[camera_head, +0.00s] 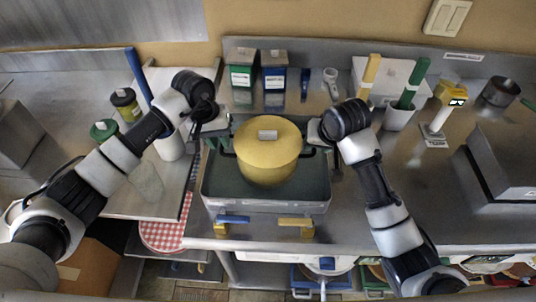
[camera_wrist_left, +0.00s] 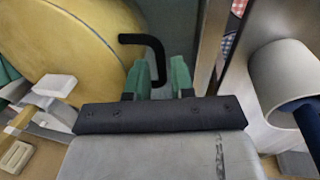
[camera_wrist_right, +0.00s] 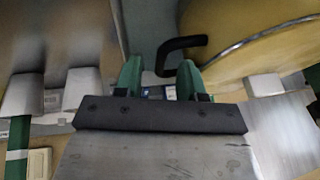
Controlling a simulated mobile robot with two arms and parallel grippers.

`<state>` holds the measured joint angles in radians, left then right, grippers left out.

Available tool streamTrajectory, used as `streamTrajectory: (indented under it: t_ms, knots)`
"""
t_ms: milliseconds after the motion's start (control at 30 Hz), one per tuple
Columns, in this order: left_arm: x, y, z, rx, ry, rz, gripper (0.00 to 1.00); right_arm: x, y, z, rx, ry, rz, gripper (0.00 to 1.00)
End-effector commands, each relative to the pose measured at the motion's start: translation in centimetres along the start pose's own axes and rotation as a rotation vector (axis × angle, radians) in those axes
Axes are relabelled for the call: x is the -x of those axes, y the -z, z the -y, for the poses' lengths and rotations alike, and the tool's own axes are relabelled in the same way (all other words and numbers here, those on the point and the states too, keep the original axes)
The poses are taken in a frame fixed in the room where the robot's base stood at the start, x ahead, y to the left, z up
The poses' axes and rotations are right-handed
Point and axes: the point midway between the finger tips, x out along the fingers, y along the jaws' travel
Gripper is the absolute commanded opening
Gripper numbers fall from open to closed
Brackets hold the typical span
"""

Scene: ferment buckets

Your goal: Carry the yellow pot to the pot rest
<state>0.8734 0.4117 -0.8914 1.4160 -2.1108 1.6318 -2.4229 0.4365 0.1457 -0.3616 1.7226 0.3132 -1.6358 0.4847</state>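The yellow pot (camera_head: 268,163) stands upright in a grey metal basin (camera_head: 265,206), with a black handle on each side and a pale lid knob. In the head view, my left gripper (camera_head: 217,133) is at the pot's left. No pot rest can be identified for certain.
Green and blue boxes (camera_head: 242,76) stand behind the basin. A white cup (camera_head: 398,116) with a green-handled tool is to the right. A grey bin (camera_head: 505,160) stands at far right. A red checkered cloth (camera_head: 165,236) lies lower left. The counter right of my right arm has free room.

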Motion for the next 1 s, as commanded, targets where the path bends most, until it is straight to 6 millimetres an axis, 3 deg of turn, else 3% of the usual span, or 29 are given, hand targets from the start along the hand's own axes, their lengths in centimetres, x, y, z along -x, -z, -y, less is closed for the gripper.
streamTrajectory:
  t_ms: [200,567,733,867,1000]
  knots:
    - [-2.4,0.0,0.0,0.001,-0.002,0.001,0.23,-2.4,0.0,0.0,0.000,0.001,0.001,0.40]
    - [-2.8,0.0,0.0,0.000,0.000,-0.001,0.23,-2.9,0.0,0.0,0.000,0.001,0.000,0.40]
    - [-2.8,0.0,0.0,0.000,0.000,0.000,0.02,-2.8,0.0,0.0,0.000,0.001,0.000,0.18]
    - [-2.8,0.0,0.0,0.000,0.000,0.000,0.00,-2.8,0.0,0.0,0.000,0.000,0.000,0.00]
    - [-2.8,0.0,0.0,0.000,0.000,0.000,0.00,-2.8,0.0,0.0,0.000,0.000,0.000,0.00]
